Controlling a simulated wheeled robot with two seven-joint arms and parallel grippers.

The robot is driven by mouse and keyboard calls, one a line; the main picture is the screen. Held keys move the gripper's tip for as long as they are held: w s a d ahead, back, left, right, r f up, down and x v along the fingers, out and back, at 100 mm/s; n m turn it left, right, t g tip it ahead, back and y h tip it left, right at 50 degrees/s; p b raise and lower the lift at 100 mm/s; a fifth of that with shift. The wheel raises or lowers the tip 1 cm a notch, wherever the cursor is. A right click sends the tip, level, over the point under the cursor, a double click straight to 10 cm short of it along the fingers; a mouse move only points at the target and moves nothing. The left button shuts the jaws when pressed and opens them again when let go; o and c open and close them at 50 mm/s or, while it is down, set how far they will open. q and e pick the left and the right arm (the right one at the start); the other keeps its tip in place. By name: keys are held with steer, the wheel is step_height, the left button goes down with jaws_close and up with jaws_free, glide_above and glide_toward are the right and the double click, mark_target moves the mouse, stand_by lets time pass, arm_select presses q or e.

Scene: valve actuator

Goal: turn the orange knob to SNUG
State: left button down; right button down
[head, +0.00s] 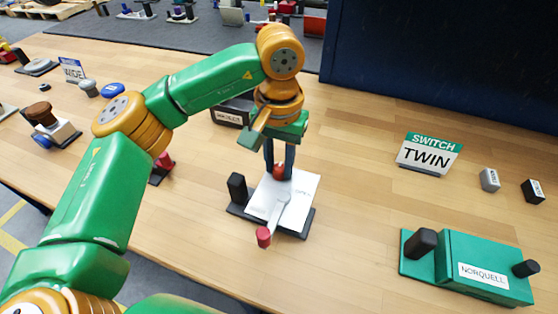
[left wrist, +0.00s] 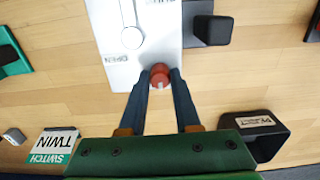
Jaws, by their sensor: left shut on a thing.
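A small red-orange knob (head: 280,171) sits at the far edge of a white plate (head: 306,188) on a dark base. It also shows in the left wrist view (left wrist: 160,74), with a small pale mark on its near side. My left gripper (head: 279,166) points down and is shut on the knob, one dark finger at each side. In the left wrist view the word OPEN is printed on the plate beside the knob. No SNUG marking is readable. A grey lever (head: 279,211) with a red end (head: 263,237) lies across the plate. My right gripper is not in view.
A black post (head: 237,187) stands left of the plate. A dark labelled box (head: 233,111) is behind it. A green NORQUELL unit (head: 480,268), a SWITCH TWIN sign (head: 430,155) and two small blocks are to the right. The wooden table (head: 358,200) is clear between them.

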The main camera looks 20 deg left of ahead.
mark_target(279, 167)
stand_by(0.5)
arm_select(q)
steer(key=c, duration=0.6)
jaws_free()
step_height(279, 167, up, 7)
steer(key=shift+r+p, duration=0.1)
steer(key=shift+p, duration=0.2)
